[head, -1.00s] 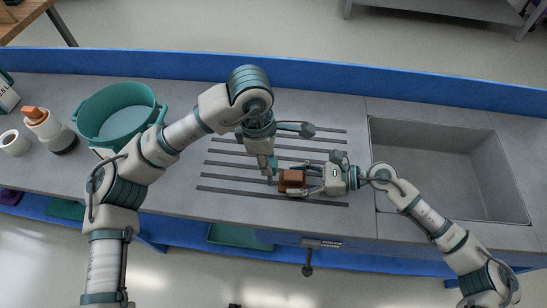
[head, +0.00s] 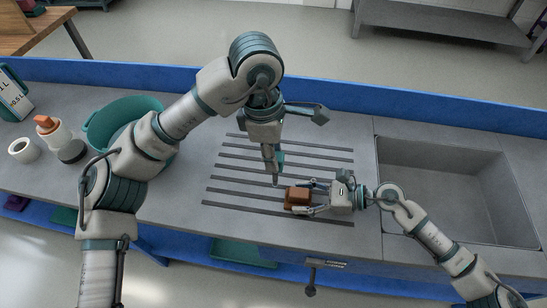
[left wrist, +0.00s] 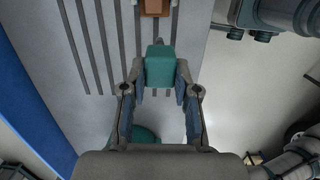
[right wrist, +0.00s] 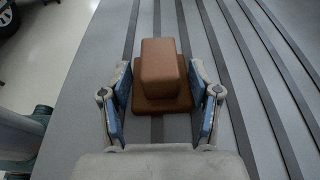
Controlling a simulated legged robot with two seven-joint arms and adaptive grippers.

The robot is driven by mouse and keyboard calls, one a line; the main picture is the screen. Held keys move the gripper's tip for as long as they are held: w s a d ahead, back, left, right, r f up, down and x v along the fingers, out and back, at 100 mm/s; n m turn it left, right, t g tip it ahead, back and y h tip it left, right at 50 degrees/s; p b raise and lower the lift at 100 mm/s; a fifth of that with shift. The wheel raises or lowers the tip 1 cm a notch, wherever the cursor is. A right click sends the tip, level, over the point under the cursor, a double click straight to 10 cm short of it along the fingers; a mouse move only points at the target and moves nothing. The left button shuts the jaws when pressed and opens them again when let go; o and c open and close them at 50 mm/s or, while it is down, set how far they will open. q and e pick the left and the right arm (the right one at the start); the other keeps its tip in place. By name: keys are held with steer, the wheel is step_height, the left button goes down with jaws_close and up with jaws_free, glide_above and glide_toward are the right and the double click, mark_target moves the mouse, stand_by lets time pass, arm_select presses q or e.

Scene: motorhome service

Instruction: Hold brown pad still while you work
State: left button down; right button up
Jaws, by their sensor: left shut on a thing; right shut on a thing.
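The brown pad (head: 298,195) is a small block on a wider flat base, lying on the dark-slotted part of the counter. In the right wrist view the pad (right wrist: 162,72) sits between my right gripper's fingers. My right gripper (head: 312,197) is shut on it from the right. My left gripper (head: 274,160) points down above the slots, a little behind and left of the pad. It is shut on a teal block-like piece (left wrist: 160,66), which has a thin tip in the head view. In the left wrist view the pad (left wrist: 155,8) shows at the top edge, apart from the teal piece.
A grey sink basin (head: 455,185) lies to the right. On the left stand a teal tub (head: 118,112), an orange-topped bottle (head: 50,130), a white roll (head: 24,150) and a labelled container (head: 14,95). A blue rail (head: 400,113) runs along the back. A clamp (head: 312,275) hangs at the front edge.

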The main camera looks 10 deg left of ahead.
steer(key=o, duration=0.9)
steer(key=v, duration=1.2)
steer(key=shift+f, duration=0.1)
